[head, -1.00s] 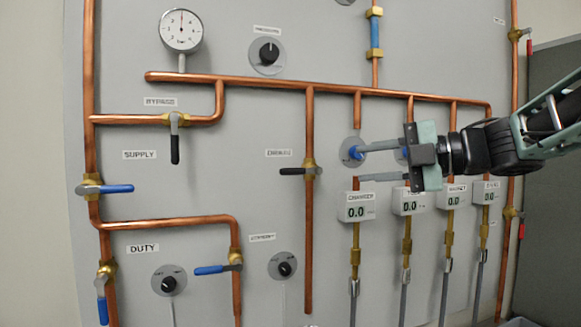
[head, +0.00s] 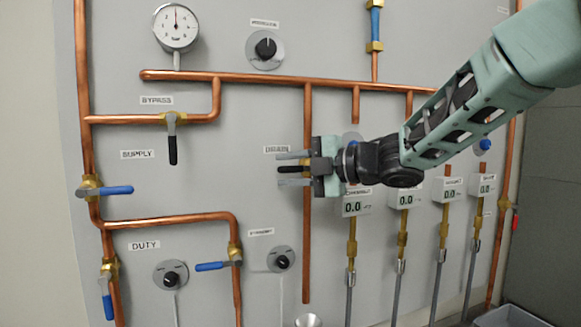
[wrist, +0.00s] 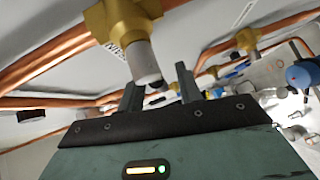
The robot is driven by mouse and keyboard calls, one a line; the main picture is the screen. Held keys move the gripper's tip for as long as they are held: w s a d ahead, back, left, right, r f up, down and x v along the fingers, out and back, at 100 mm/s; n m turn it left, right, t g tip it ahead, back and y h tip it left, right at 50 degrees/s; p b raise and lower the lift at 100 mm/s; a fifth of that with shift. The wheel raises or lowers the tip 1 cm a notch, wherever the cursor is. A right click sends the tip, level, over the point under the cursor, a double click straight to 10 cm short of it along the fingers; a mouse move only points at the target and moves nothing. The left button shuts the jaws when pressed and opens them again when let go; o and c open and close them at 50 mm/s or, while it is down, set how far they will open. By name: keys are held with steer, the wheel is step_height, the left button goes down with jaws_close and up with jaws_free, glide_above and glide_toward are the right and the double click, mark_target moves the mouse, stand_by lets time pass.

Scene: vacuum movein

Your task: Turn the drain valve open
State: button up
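The drain valve sits on a vertical copper pipe below the DRAIN label (head: 277,149). Its black handle (head: 290,169) points left, across the pipe. My gripper (head: 282,169) is at this valve in the head view, with one finger above the handle and one below, spread apart. It hides the valve's brass body there. In the wrist view a brass valve body (wrist: 122,18) with a pale stem (wrist: 143,62) is close in front of my open fingers (wrist: 158,88). Contact between fingers and handle cannot be told.
The bypass valve (head: 172,140), supply valve (head: 105,190) and duty valve (head: 107,290) are on the left. A dial (head: 282,260) is below my gripper. Several digital readouts, including one (head: 356,202), are at right. My arm covers part of the upper right pipework.

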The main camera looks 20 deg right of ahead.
jaws_close()
